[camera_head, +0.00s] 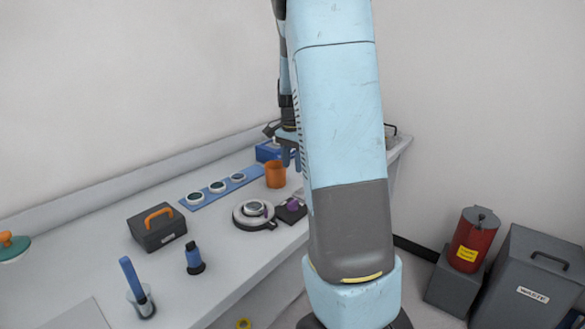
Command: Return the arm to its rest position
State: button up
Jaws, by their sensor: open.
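My light blue and grey arm (345,120) stands upright across the middle of the view and hides part of the bench behind it. My gripper (289,155) shows partly to the left of the arm, pointing down above the bench near the back wall. Its jaws are open and I see nothing between them. An orange cup (275,174) stands just below and left of it in the picture, and a blue box (268,151) sits close behind. I cannot tell the exact gap between the gripper and these things.
A red can (471,243) and a grey waste bin (530,280) stand right.

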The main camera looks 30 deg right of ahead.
dwell(0.4)
jog(key=s+a+r+n+t, duration=0.3)
jog(key=s+a+r+n, duration=0.4)
jog(key=s+a+r, duration=0.45)
jog(key=s+a+n+t, duration=0.1)
jog(key=s+a+n, duration=0.2)
jog(key=s, duration=0.4)
jog(key=s+a+r+n+t, duration=0.1)
jog(key=s+a+n, duration=0.2)
jog(key=s, duration=0.4)
jog(key=shift+s+a+r+n+t, duration=0.25)
jog(key=shift+s+a+n+t, duration=0.05)
jog(key=shift+a, duration=0.2)
